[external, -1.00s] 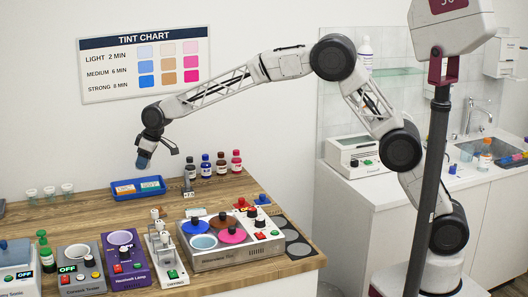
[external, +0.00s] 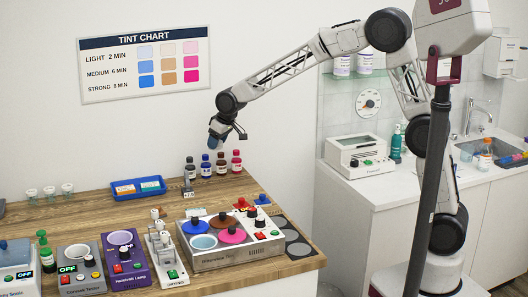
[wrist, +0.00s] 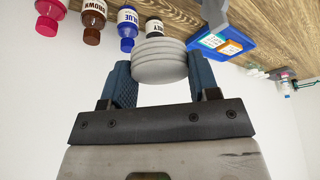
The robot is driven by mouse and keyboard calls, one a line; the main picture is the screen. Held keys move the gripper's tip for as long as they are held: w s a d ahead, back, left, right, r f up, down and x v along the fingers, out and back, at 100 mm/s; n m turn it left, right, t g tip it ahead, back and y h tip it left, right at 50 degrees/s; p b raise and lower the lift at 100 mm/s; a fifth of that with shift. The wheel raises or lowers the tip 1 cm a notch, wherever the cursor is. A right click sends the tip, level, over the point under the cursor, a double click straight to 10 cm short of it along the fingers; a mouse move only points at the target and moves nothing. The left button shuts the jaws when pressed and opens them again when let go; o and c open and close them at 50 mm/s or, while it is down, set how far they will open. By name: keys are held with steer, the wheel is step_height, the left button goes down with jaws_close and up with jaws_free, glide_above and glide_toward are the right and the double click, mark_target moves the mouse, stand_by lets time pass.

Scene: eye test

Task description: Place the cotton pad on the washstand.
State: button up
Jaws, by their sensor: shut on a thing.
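My gripper (external: 213,145) hangs in the air above and behind the coloured bottles at the back of the wooden table. In the wrist view, its two blue fingers (wrist: 161,78) are shut on a pale, round, ridged thing (wrist: 160,60), which I take for the cotton pad. In the external view I cannot make out the pad at the fingertips. The washstand (external: 375,190) is the white counter at the right, with a sink (external: 468,148) and tap. It is well to the right of my gripper and partly hidden by my arm.
Several bottles (external: 221,166) stand at the wooden table's back edge, near a blue tray (external: 150,193). A hotplate-like device (external: 245,255) stands in front. A white device (external: 358,150), a green bottle (external: 396,142) and an orange bottle (external: 485,158) are on the washstand. Its front left looks clear.

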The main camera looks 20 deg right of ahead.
steer(key=shift+d, duration=1.1)
steer(key=shift+d, duration=0.1)
